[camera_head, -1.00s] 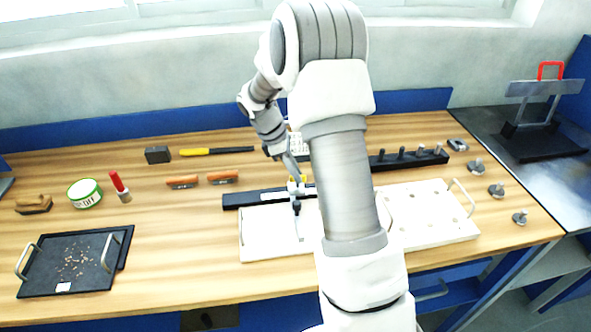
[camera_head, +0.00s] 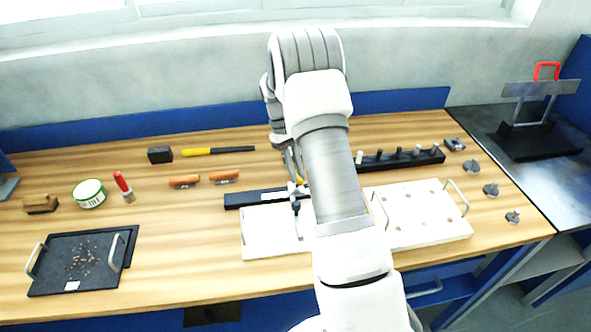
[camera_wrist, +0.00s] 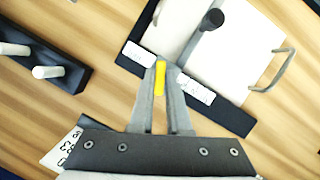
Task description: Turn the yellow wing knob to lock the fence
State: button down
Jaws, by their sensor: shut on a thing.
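The yellow wing knob (camera_wrist: 160,77) is between the two fingertips of my gripper (camera_wrist: 160,80) in the wrist view, with both fingers closed against its sides. In the head view only a small bit of yellow shows beside my arm, which hides most of the gripper. The black fence bar (camera_head: 250,198) runs along the back edge of a white board (camera_head: 262,242). It also shows in the wrist view (camera_wrist: 232,119), with a white label (camera_wrist: 139,55) and another white label (camera_wrist: 196,88) on either side of the knob.
A black-knobbed lever (camera_wrist: 212,19) stands over the white board close by. A black rack with pegs (camera_head: 405,159) is behind and to the right. A second white board with holes (camera_head: 425,215) lies right.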

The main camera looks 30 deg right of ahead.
jog(key=m+y, duration=0.1)
jog(key=m, duration=0.1)
jog(key=m+y, duration=0.1)
jog(key=m, duration=0.2)
jog(key=shift+d, duration=0.2)
dwell(0.4)
jog(key=c, duration=0.9)
grip_release()
jog(key=shift+s+p+v, duration=0.15)
jog(key=shift+p+v, duration=0.2)
jog(key=shift+v, duration=4)
jog(key=shift+s+p+v, duration=0.1)
jog(key=shift+p+v, duration=0.2)
jog(key=shift+v, duration=4.1)
jog(key=shift+r, duration=0.15)
